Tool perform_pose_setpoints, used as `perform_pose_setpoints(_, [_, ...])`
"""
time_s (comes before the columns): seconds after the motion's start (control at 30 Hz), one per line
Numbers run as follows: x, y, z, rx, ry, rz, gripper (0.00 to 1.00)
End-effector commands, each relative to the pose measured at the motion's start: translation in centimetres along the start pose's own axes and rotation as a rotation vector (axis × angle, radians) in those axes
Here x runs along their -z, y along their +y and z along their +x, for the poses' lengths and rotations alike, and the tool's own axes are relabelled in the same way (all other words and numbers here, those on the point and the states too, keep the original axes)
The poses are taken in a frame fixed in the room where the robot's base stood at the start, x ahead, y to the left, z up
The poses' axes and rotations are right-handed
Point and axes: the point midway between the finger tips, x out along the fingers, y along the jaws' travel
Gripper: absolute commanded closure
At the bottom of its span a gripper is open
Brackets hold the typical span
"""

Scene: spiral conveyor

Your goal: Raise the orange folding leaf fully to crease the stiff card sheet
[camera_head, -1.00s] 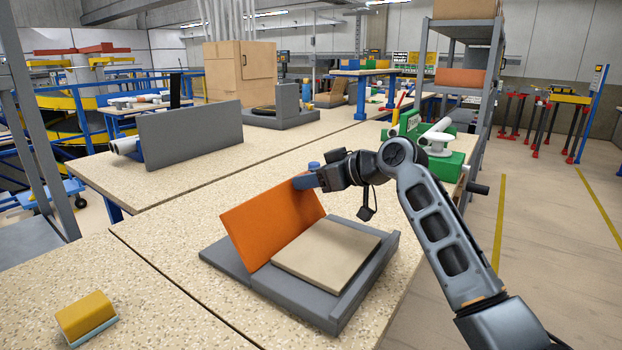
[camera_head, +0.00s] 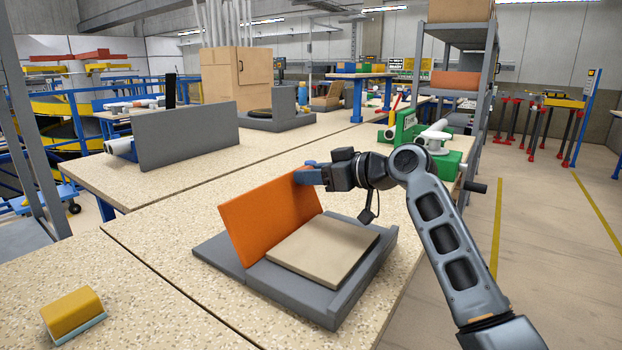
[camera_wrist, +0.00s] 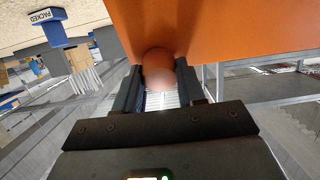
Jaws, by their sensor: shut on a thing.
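The orange folding leaf (camera_head: 265,222) stands raised and slightly tilted on a grey base (camera_head: 215,252). My gripper (camera_head: 308,175) is at the leaf's top right corner, shut on a knob there. In the wrist view the round orange-brown knob (camera_wrist: 159,68) sits between the two fingers, and the leaf (camera_wrist: 225,25) fills the top. The stiff card sheet (camera_head: 325,250) lies flat on the grey base to the right of the leaf, beside a raised grey edge (camera_head: 365,280). I cannot see the card's edge where it meets the leaf clearly.
A yellow block with a pale blue underside (camera_head: 73,315) lies at the front left of the speckled table (camera_head: 150,270). A grey upright panel (camera_head: 190,135) stands on the bench behind. Green equipment with white pipes (camera_head: 430,145) is beyond my arm.

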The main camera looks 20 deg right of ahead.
Motion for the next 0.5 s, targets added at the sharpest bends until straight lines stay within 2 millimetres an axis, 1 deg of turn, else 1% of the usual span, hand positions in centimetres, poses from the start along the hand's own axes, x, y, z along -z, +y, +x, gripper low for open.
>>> perform_pose_setpoints(0.1, [-0.11,-0.07,0.06,0.002,-0.004,0.001,1.00])
perform_pose_setpoints(0.13, [-0.11,-0.07,0.06,0.002,-0.004,0.001,0.58])
perform_pose_setpoints(0.37, [-0.07,-0.03,0.03,0.001,-0.003,0.000,0.36])
perform_pose_setpoints(0.5, [-0.05,-0.01,0.02,0.000,-0.003,0.000,0.35])
